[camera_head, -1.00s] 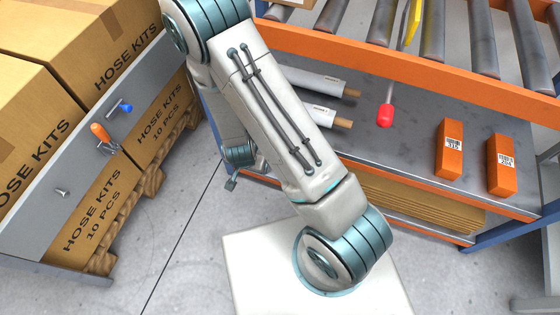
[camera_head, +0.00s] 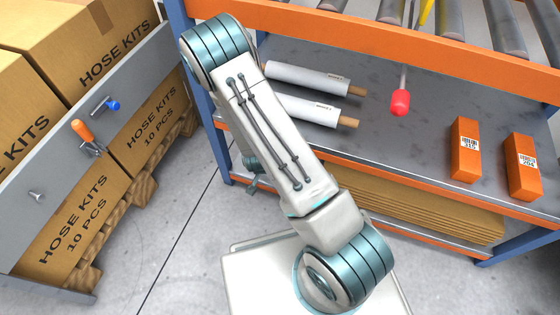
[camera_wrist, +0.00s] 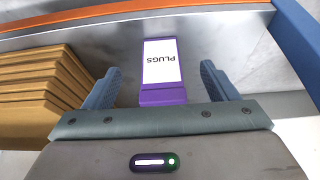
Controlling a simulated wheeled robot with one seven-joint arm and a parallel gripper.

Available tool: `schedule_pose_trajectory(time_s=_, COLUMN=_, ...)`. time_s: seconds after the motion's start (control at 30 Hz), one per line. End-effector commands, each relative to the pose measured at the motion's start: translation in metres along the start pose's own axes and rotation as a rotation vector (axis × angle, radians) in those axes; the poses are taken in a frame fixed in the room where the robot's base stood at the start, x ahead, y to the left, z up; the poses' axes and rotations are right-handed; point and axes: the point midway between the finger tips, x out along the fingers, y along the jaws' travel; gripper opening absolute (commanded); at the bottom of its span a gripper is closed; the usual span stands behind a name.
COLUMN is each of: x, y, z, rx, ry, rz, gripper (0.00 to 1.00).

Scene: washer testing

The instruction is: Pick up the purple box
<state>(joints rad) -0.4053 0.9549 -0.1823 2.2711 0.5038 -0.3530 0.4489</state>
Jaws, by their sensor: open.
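The purple box (camera_wrist: 163,97) shows in the wrist view, with a white label reading PLUGS. It lies straight ahead between the two blue-grey fingers of my gripper (camera_wrist: 160,68). The fingers are spread apart, with a gap on each side of the box, and its near end is close to the gripper's palm. How deep the box sits between the fingers is hard to tell. In the head view my arm hides the gripper, and the purple box is not seen.
A stack of brown cardboard (camera_wrist: 45,85) lies left of the gripper, and an orange shelf beam (camera_wrist: 130,12) crosses ahead. In the head view the grey shelf (camera_head: 400,140) holds white rolls (camera_head: 308,78) and orange boxes (camera_head: 465,150). Hose-kit cartons (camera_head: 75,225) stand at left.

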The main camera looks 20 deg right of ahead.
Motion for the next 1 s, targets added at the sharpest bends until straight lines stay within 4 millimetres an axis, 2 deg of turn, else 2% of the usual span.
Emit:
schedule_pose_trajectory(time_s=0.27, x=0.008, y=0.0, z=-0.015, rx=0.001, ry=0.001, rz=0.0, gripper=0.8)
schedule_pose_trajectory(time_s=0.5, x=0.047, y=0.0, z=-0.015, rx=-0.001, ry=-0.001, rz=0.001, gripper=0.8)
schedule_pose_trajectory(time_s=0.6, x=0.057, y=0.0, z=-0.016, rx=0.0, ry=-0.001, rz=0.001, gripper=0.8)
schedule_pose_trajectory(time_s=0.83, x=0.057, y=0.0, z=-0.017, rx=-0.001, ry=-0.001, rz=0.0, gripper=0.8)
schedule_pose_trajectory(time_s=0.87, x=0.057, y=0.0, z=-0.017, rx=-0.001, ry=-0.001, rz=0.0, gripper=0.77)
schedule_pose_trajectory(time_s=1.0, x=0.057, y=0.0, z=-0.017, rx=-0.001, ry=-0.001, rz=0.0, gripper=0.38)
